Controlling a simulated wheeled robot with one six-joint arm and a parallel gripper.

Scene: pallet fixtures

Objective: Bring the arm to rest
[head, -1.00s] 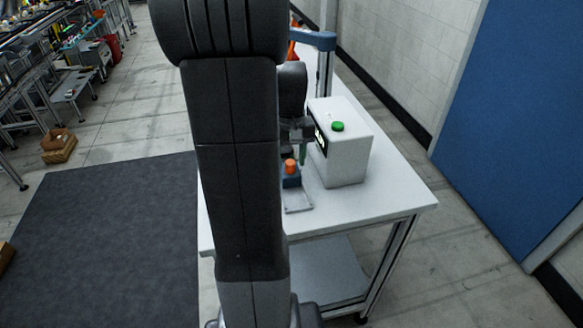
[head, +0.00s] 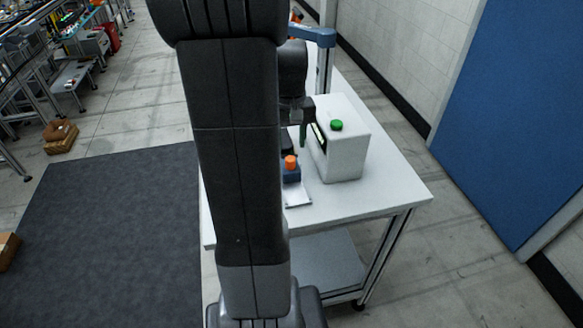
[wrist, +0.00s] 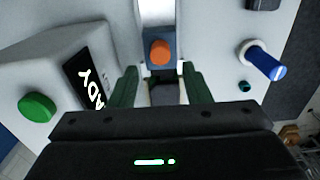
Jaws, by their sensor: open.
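My gripper (wrist: 161,82) has two green fingers, which stand apart with nothing seen between them in the wrist view. In the head view a green finger of my gripper (head: 303,136) shows beside the white box, above the table; the rest is largely hidden behind my arm. An orange round cap (wrist: 160,52) on a blue block (wrist: 180,68) lies beyond the fingertips in the wrist view. The orange cap (head: 290,162) also shows below my gripper in the head view, apart from it.
A white box (head: 346,158) with a green button (head: 336,125) and a lit display stands close to the right of my gripper on the white table (head: 385,185). A blue-handled item (wrist: 262,62) is at the wrist view's right. Dark mat (head: 110,230) lies left.

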